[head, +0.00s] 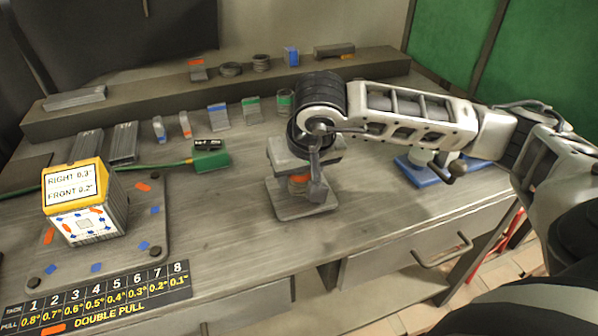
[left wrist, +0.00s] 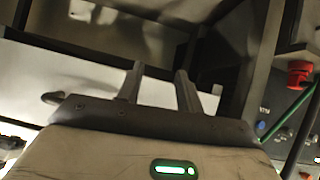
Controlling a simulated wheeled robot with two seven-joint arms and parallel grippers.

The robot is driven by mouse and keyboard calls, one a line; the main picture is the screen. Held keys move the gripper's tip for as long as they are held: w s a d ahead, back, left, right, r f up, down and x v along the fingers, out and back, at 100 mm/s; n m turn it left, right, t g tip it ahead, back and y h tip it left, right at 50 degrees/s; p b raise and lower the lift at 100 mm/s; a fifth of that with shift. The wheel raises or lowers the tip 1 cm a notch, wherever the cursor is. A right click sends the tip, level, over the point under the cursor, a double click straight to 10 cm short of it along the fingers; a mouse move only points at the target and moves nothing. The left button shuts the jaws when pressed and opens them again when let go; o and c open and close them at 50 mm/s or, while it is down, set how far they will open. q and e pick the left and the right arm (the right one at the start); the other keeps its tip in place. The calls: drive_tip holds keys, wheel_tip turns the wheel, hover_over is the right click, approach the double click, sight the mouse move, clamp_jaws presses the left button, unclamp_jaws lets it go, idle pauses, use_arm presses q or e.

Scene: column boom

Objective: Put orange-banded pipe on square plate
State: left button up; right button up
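The square plate (head: 303,207) is a small grey plate on the bench, in the middle of the head view. My right gripper (head: 308,188) points down just above it. An orange-banded piece (head: 298,179), likely the orange-banded pipe, shows at the fingers over the plate. The gripper mostly covers it, so I cannot tell whether it touches the plate or is gripped. The left wrist view shows my left gripper (left wrist: 158,85) with its two fingers apart and nothing between them. The left gripper is not in the head view.
A grey plate with a yellow-topped display box (head: 85,205) stands at left. Small colour-banded pieces, including a green-banded one (head: 252,110), line the bench behind. A green connector (head: 209,161) lies left of the gripper. A blue base (head: 420,172) lies right, under my arm.

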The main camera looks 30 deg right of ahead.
drive_tip(key=shift+o, duration=0.9)
drive_tip(key=shift+r, duration=0.1)
drive_tip(key=shift+r+p, duration=0.25)
drive_tip(key=shift+p, duration=0.15)
drive_tip(key=v, duration=1.1)
drive_tip(key=shift+s+r+b, duration=0.2)
drive_tip(key=shift+r+b, duration=0.1)
drive_tip(key=shift+b, duration=0.05)
drive_tip(key=shift+a, duration=0.1)
